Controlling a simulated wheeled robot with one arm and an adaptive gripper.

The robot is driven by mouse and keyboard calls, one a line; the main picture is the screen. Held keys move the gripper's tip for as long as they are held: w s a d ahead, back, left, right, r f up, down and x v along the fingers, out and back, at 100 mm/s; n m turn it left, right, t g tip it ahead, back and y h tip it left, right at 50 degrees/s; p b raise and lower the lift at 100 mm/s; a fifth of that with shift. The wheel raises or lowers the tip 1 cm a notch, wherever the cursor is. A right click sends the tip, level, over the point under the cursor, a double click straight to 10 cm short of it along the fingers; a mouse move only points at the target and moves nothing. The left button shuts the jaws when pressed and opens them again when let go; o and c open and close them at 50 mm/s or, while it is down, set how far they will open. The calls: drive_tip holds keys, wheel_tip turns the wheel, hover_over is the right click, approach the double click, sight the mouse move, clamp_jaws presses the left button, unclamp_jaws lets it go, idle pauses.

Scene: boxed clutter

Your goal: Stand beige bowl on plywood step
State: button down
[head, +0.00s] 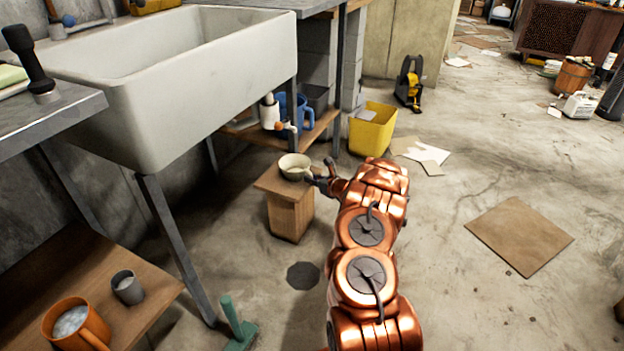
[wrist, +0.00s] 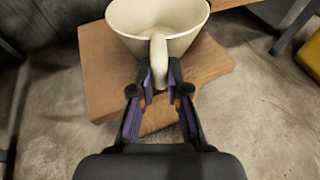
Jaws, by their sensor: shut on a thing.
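The beige bowl (head: 294,166) is upright at the top of the plywood step (head: 289,212), below the sink. It looks like a wide cup with a handle. In the wrist view the bowl (wrist: 158,22) is at the top, with its handle toward me, over the step's top (wrist: 105,65). My gripper (head: 318,176) comes from the right; in the wrist view my gripper (wrist: 160,88) is shut on the handle. The bowl's underside is hidden, so I cannot tell whether it touches the step or hangs just above it.
A large sink (head: 190,70) stands behind and left of the step. A yellow bin (head: 372,130) is behind it to the right. A low wooden shelf (head: 150,308) with an orange mug (head: 75,325) and a grey cup (head: 127,288) is at front left.

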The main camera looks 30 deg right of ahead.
drive_tip(key=c, duration=1.1)
unclamp_jaws()
drive_tip(key=shift+s, duration=0.15)
drive_tip(key=shift+p+v, duration=1.35)
drive_tip(key=shift+v, duration=2.5)
